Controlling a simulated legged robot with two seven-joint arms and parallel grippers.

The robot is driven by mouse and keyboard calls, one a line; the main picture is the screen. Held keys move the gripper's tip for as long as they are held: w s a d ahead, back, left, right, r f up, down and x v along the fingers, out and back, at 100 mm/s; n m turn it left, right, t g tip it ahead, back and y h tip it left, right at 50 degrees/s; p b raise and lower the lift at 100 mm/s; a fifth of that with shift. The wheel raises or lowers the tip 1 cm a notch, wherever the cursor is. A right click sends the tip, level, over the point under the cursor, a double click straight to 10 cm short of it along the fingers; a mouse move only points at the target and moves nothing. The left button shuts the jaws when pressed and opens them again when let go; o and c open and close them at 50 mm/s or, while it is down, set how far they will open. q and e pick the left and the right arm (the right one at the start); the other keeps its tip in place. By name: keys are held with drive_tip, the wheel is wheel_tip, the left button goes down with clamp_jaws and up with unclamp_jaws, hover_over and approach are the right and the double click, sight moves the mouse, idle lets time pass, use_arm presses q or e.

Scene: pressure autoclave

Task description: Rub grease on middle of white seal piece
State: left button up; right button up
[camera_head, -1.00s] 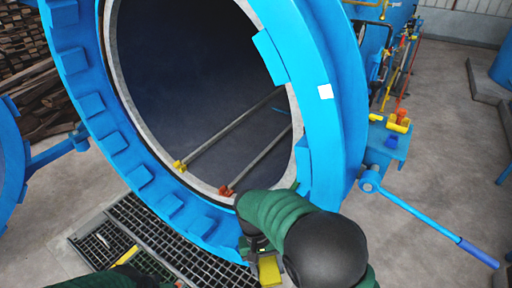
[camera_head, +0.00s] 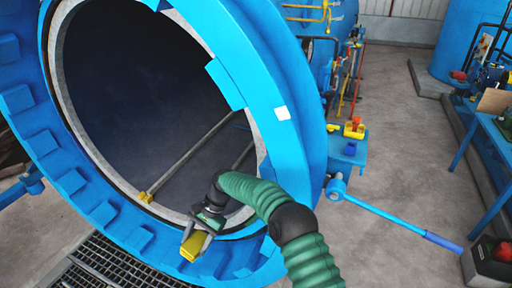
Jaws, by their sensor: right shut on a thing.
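A pale grey-white ring (camera_head: 95,160) lines the round mouth of the blue autoclave. My right gripper (camera_head: 198,238) is shut on a yellow block (camera_head: 194,246) at the lower part of the mouth, in front of the blue rim. I cannot tell whether the block touches the ring or rim. The gripper and my green-sleeved arm hide part of the lower ring. No grease can be made out. My left gripper is out of view.
Two rails run into the dark vessel, one with a yellow end piece (camera_head: 146,197). A blue bracket (camera_head: 347,150) with red and yellow parts and a long blue lever (camera_head: 395,219) stick out at the right. A blue table (camera_head: 493,135) stands far right. Floor grating (camera_head: 110,265) lies below.

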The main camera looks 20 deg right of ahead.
drive_tip(key=w+d+r+m+t+h, duration=0.2)
drive_tip(key=w+d+r+m+t, duration=0.25)
drive_tip(key=w+m+t, duration=0.3)
drive_tip(key=w+d+r+m+t+h, duration=0.25)
drive_tip(key=w+r+m+t, duration=0.35)
drive_tip(key=t, duration=0.3)
use_arm(q)
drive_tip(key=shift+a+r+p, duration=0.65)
drive_tip(key=shift+p, duration=0.1)
use_arm(e)
drive_tip(key=w+d+r+m+t+h, duration=0.1)
drive_tip(key=d+r+m+h, duration=0.2)
drive_tip(key=d+r+h, duration=0.3)
drive_tip(key=w+d+r+m+t+h, duration=0.1)
drive_tip(key=d+r+m+h, duration=0.2)
drive_tip(key=d, duration=1.4)
wheel_tip(320, 180, up, 3)
drive_tip(key=h, duration=0.3)
drive_tip(key=shift+w+d, duration=0.3)
drive_tip(key=shift+w, duration=0.05)
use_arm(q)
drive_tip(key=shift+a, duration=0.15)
use_arm(e)
drive_tip(key=shift+a+m+t, duration=0.15)
drive_tip(key=shift+m+t, duration=0.1)
